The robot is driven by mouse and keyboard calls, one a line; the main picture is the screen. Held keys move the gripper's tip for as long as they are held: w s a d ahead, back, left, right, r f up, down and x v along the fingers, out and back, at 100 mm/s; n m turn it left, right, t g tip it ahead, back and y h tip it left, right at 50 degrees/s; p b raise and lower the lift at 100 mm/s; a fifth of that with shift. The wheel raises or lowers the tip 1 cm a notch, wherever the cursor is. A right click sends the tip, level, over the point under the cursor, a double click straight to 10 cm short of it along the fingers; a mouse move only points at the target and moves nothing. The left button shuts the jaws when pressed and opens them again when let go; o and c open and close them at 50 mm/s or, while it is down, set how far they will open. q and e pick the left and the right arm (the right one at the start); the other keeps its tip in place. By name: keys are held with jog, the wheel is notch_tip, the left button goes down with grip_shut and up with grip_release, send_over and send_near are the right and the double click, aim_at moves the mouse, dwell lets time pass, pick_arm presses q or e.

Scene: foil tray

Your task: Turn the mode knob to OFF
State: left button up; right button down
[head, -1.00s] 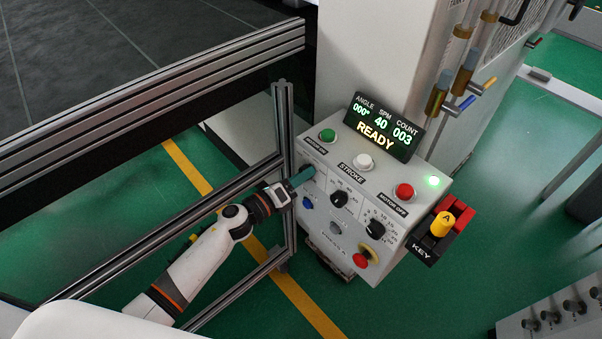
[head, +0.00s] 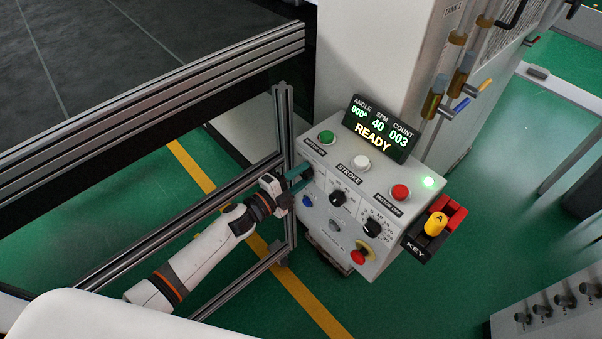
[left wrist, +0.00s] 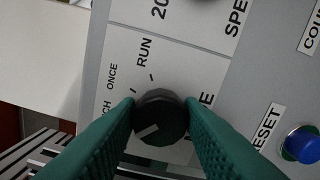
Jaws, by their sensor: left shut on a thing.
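The mode knob (left wrist: 158,104) is round and black with a white pointer line. In the left wrist view it sits between the two green fingers of my left gripper (left wrist: 160,110), which is shut on it. The pointer slants toward the lower left. RUN, ONCE and a label ending in CH show on its plate (left wrist: 172,70); any label further round is hidden behind the left finger. In the head view my left gripper (head: 304,178) is at the left side of the grey control box (head: 328,224), and its fingers hide the knob. My right gripper is not in view.
A blue button (left wrist: 302,143) marked RESET is right of the knob. Two more black knobs (head: 338,198) (head: 372,228), a red mushroom button (head: 358,257) and a yellow key (head: 435,224) are on or beside the box. A metal frame post (head: 284,130) stands close to my left arm.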

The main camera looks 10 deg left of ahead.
pick_arm(q)
jog(key=shift+n+p, duration=0.3)
jog(key=shift+n, duration=1.3)
jog(key=o, duration=1)
jog(key=shift+s+a, duration=0.1)
jog(key=b+v, duration=0.3)
jog(key=v, duration=0.8)
jog(key=shift+s+a, duration=0.25)
jog(key=shift+s, duration=0.05)
